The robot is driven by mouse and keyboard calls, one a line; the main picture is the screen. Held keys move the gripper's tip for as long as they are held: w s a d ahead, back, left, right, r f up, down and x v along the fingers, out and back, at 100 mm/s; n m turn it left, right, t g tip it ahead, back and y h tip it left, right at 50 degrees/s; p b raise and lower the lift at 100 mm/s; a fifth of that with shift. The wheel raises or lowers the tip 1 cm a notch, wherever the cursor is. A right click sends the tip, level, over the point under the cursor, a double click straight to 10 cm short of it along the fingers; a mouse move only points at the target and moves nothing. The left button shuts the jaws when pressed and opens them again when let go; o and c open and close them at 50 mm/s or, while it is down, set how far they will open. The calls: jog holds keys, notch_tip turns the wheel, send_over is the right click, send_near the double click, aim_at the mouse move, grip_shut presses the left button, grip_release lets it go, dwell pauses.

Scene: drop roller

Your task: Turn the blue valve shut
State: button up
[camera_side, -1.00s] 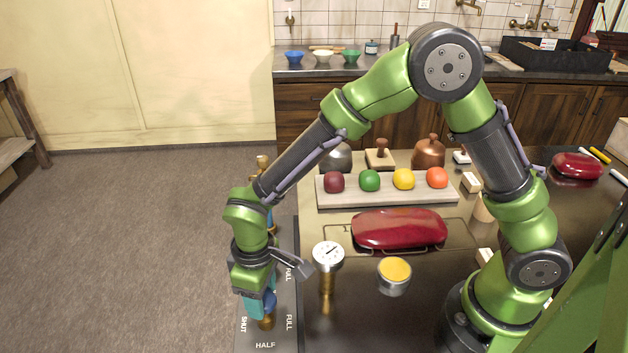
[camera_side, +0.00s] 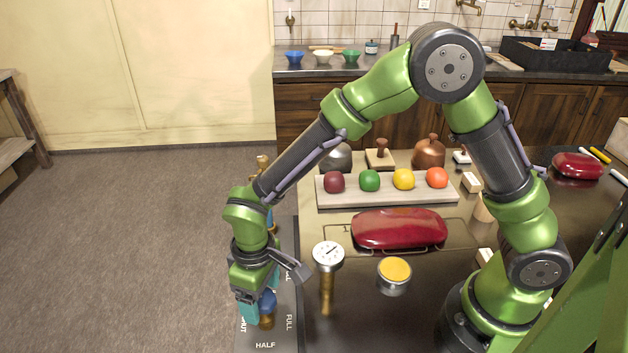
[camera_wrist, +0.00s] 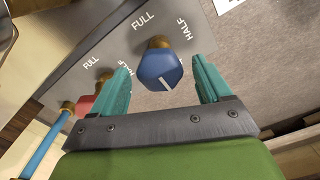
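The blue valve (camera_wrist: 160,71) is a faceted knob with a white line on its face, on a brass stem above a grey plate marked FULL and HALF. In the wrist view it shows between my fingertips, with a gap on each side. My gripper (camera_wrist: 160,66) is open, its two teal fingers apart and empty. I cannot tell whether the tips reach level with the knob. In the side view my gripper (camera_side: 249,311) is low at the plate, next to the blue valve (camera_side: 267,301). The side view shows a SHUT label partly hidden behind the finger.
A red valve (camera_wrist: 88,105) sits further along the same plate. A dial gauge on a brass stem (camera_side: 328,256) and a yellow-topped round tin (camera_side: 395,272) stand to the right of the plate. A red lidded dish (camera_side: 400,229) and a board of coloured balls (camera_side: 330,199) lie behind.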

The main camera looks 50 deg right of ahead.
aim_at(262, 297)
notch_tip(262, 297, up, 17)
dwell(0.6)
jog(key=shift+f, duration=0.1)
jog(key=s+d+r+m+t+y, duration=0.1)
jog(key=s+d+r+m+t, duration=0.1)
jog(key=d, duration=0.8)
jog(key=s+d+r+m+t+y, duration=0.1)
jog(key=s+d+r+m+t, duration=0.2)
jog(key=s+d+m+t, duration=0.2)
jog(key=s+d+m, duration=0.1)
jog(key=s+d, duration=0.2)
jog(key=d, duration=0.1)
jog(key=shift+s+d+r, duration=0.2)
jog(key=shift+s+d, duration=0.1)
jog(key=shift+d, duration=0.05)
